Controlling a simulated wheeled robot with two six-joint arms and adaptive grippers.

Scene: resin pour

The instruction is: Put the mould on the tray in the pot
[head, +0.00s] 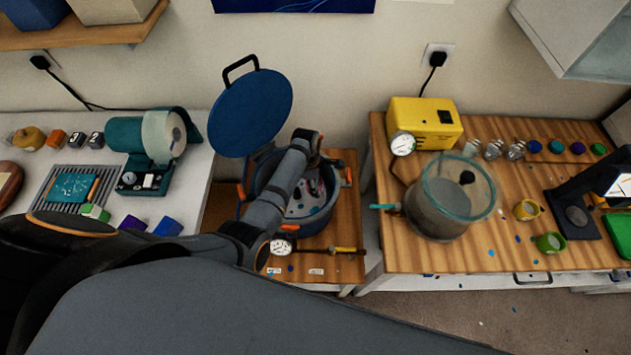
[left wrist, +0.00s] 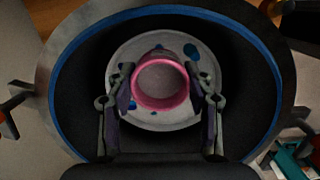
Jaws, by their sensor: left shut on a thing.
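The pot (head: 318,222) is dark with a blue rim and stands open on the low wooden stand, its round blue lid (head: 250,112) raised behind it. In the left wrist view I look straight down into the pot (left wrist: 62,62). A pink round mould (left wrist: 160,104) is between the fingers of my left gripper (left wrist: 164,92), which is shut on it. The mould is inside the pot's rim, over the pale speckled plate (left wrist: 158,50); I cannot tell whether it touches the plate. In the head view my arm partly covers the pot. My right gripper is not in view.
A grey slatted tray (head: 43,198) with a teal slab (head: 72,187) lies on the left bench. A gauge (head: 282,247) sits at the pot's front. On the right bench are a glass-lidded chamber (head: 440,215) and a yellow pump (head: 430,120).

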